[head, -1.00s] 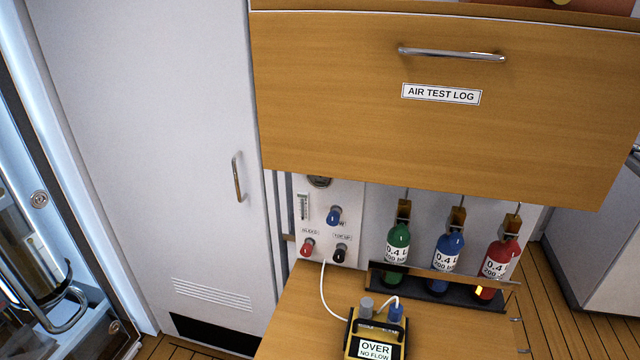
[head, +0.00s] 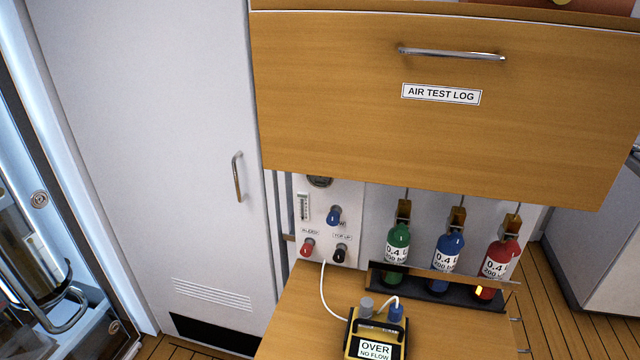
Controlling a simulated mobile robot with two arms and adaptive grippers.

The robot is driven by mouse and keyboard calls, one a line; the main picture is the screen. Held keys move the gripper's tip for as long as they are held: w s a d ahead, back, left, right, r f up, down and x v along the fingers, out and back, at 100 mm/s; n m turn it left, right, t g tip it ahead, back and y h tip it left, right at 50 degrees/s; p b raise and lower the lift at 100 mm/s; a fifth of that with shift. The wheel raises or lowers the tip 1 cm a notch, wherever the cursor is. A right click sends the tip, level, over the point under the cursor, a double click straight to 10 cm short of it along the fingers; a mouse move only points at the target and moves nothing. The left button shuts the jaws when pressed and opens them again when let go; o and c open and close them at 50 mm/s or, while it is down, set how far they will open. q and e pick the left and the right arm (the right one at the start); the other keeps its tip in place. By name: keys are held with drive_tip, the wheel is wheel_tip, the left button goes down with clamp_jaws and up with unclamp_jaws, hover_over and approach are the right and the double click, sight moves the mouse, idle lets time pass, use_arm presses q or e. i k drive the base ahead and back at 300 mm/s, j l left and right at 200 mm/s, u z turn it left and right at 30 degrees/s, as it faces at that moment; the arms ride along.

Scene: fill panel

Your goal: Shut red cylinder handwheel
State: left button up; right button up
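The red cylinder (head: 499,262) stands upright at the right end of a dark rack, behind a metal bar. A brass-coloured valve block (head: 510,222) sits on its top, just under the drawer's lower edge. A handwheel on it cannot be made out. A blue cylinder (head: 447,256) and a green cylinder (head: 397,247) stand to its left in the same rack. Neither of my grippers shows in the head view.
A wooden drawer labelled AIR TEST LOG (head: 441,94) overhangs the cylinders. A panel (head: 350,195) with red, blue and black knobs is left of them. A yellow-black meter reading OVER NO FLOW (head: 375,349) stands on the wooden bench top (head: 300,310). A white cabinet door (head: 140,130) is at left.

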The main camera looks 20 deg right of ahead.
sight(512, 248)
drive_tip(key=z, duration=1.65)
